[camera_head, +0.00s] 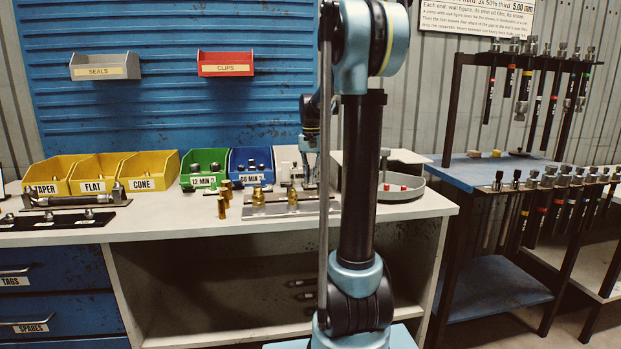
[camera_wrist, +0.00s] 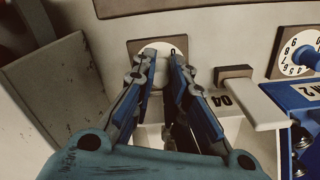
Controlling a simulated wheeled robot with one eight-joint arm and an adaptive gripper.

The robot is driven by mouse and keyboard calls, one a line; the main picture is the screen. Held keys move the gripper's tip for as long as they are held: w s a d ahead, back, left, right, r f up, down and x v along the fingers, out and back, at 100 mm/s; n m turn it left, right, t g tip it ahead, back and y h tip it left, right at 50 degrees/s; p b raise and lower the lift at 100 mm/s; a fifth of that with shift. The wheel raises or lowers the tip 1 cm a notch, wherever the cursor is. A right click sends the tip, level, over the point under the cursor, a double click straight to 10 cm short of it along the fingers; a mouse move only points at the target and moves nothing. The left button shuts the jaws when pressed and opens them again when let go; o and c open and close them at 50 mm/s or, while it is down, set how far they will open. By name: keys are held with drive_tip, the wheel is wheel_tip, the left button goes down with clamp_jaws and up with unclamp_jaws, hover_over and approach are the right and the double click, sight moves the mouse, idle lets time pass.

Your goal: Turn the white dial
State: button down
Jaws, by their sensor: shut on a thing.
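The white dial (camera_wrist: 163,47) shows in the wrist view at top centre, a pale round face on a brown backing plate. My gripper (camera_wrist: 163,66) reaches up to it with its two blue-and-grey fingers on either side of the dial's middle. The fingers are closed on the dial, with the part between them mostly hidden. In the head view my gripper (camera_head: 310,140) is at the back of the bench, partly behind my own arm, and the dial cannot be made out there.
A second numbered dial with a blue knob (camera_wrist: 307,57) is at the right. A pale block (camera_wrist: 256,104) beside a 04 label stands close right of my fingers, before the blue bin (camera_wrist: 287,98). A grey panel (camera_wrist: 52,92) stands left. A round grey tray (camera_head: 400,190) is on the bench.

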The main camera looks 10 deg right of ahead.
sight(311, 177)
drive_tip(key=shift+w+n, duration=0.1)
drive_tip(key=shift+n, duration=0.4)
drive_tip(key=c, duration=1.5)
unclamp_jaws()
drive_tip(key=shift+c, duration=0.2)
wheel_tip(311, 177, up, 12)
drive_tip(key=shift+f, duration=0.1)
